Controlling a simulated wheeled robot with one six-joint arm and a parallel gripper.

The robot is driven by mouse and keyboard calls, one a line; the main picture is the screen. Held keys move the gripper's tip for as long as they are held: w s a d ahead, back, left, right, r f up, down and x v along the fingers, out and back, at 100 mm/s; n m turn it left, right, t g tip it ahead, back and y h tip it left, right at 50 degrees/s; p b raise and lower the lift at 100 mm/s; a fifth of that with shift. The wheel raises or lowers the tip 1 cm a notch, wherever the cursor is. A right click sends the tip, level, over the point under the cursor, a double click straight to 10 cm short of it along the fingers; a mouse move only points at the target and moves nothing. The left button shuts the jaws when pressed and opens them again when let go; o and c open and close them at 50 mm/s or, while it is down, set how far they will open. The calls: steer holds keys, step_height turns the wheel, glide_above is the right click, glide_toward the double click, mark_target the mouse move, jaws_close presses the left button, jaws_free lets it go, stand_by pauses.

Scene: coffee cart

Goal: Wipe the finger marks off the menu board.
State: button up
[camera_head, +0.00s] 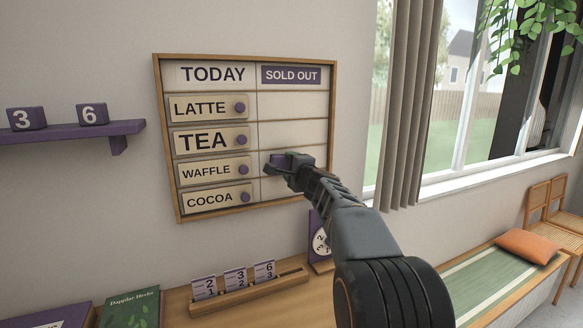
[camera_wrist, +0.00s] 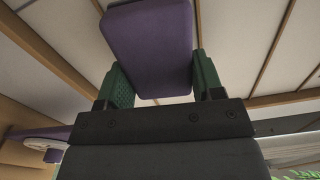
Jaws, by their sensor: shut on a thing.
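The menu board (camera_head: 157,120) hangs on the wall in a wooden frame, with a TODAY column on the left and a SOLD OUT column on the right. Plates for LATTE, TEA, WAFFLE and COCOA, each with a purple knob, fill the left column. My gripper (camera_head: 287,168) is in front of the right column, at the waffle row. It is shut on a purple block (camera_wrist: 150,42), held between the green fingers in the wrist view. I cannot tell whether the block touches the board. I can make out no finger marks; my arm hides the board's lower right part.
A purple shelf (camera_head: 75,132) with number blocks is on the left wall. Below the board, a wooden counter (camera_head: 250,310) bears a card rack (camera_head: 248,289), a green book (camera_head: 130,308) and a purple dial stand (camera_head: 318,240). A curtain (camera_head: 409,100) and window are to the right.

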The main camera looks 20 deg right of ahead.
mark_target(321, 160)
steer(key=shift+w, duration=1)
steer(key=shift+d, duration=0.1)
stand_by(0.3)
steer(key=shift+d+p, duration=0.65)
steer(key=shift+d, duration=4.95)
steer(key=shift+a+b, duration=2.65)
steer(key=shift+a, duration=3.05)
steer(key=shift+s, duration=0.1)
